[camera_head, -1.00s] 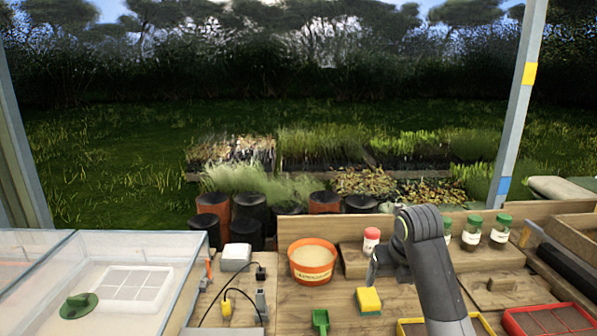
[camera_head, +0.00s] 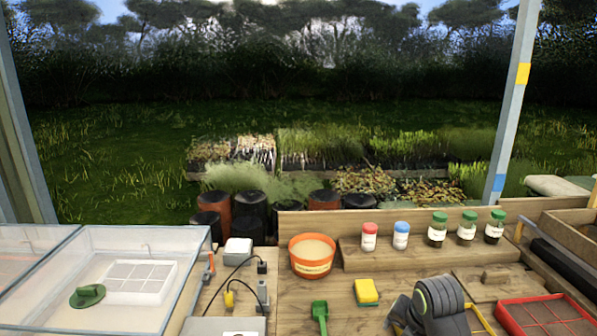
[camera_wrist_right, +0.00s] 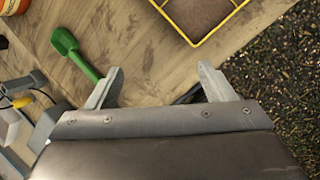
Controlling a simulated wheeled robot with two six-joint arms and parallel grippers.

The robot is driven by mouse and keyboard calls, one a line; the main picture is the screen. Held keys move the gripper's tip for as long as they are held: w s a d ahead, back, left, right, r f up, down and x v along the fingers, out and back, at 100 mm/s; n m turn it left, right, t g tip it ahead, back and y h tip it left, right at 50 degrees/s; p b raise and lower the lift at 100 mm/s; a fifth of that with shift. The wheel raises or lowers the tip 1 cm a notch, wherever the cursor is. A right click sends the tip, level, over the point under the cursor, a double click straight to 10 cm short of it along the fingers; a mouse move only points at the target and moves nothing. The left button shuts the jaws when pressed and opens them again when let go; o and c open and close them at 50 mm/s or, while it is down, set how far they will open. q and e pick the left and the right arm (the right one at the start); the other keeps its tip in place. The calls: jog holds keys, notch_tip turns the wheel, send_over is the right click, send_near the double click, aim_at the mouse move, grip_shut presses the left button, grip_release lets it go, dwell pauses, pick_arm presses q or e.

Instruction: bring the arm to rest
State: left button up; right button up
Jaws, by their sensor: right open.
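My right arm shows at the bottom right of the head view, its dark links folded low over the bench front; its fingertips are out of that view. In the right wrist view my right gripper (camera_wrist_right: 158,84) is open and empty. Its two pale fingers stand wide apart above the wooden bench, near the bench's front edge. A green scoop (camera_wrist_right: 76,52) lies just beyond the left finger; it also shows in the head view (camera_head: 320,316). A yellow-rimmed tray (camera_wrist_right: 192,42) lies beyond the fingers. My left gripper is not in view.
A shelf holds a red-capped jar (camera_head: 369,237), a blue-capped jar (camera_head: 401,236) and several green-capped jars (camera_head: 466,230). An orange tub (camera_head: 312,258), a yellow sponge (camera_head: 366,292) and a red tray (camera_head: 509,311) stand on the bench. A clear-walled case (camera_head: 190,262) is at left. Bare wood lies around the scoop.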

jog(key=s+d+f+m, duration=0.2)
jog(key=s+f+m, duration=0.5)
jog(key=s, duration=0.1)
jog(key=s+d+f+m+h, duration=0.1)
jog(key=s+d+f+m, duration=0.1)
jog(key=s+m, duration=1)
jog(key=s+d+f+m+h, duration=0.1)
jog(key=s+d+f+m, duration=0.15)
jog(key=s+m, duration=0.95)
notch_tip(320, 180, down, 31)
jog(key=s+d+n+g+b, duration=0.2)
jog(key=s+b, duration=0.1)
jog(key=b, duration=0.3)
jog(key=s+f+b, duration=0.2)
jog(key=s+f, duration=0.5)
jog(key=f, duration=0.2)
jog(key=s+a+f+g+y+b, duration=0.1)
jog(key=s+f+b, duration=0.1)
jog(key=s+f, duration=0.5)
notch_tip(320, 180, down, 3)
jog(key=shift+s+a+f, duration=0.15)
jog(key=shift+a+f, duration=0.05)
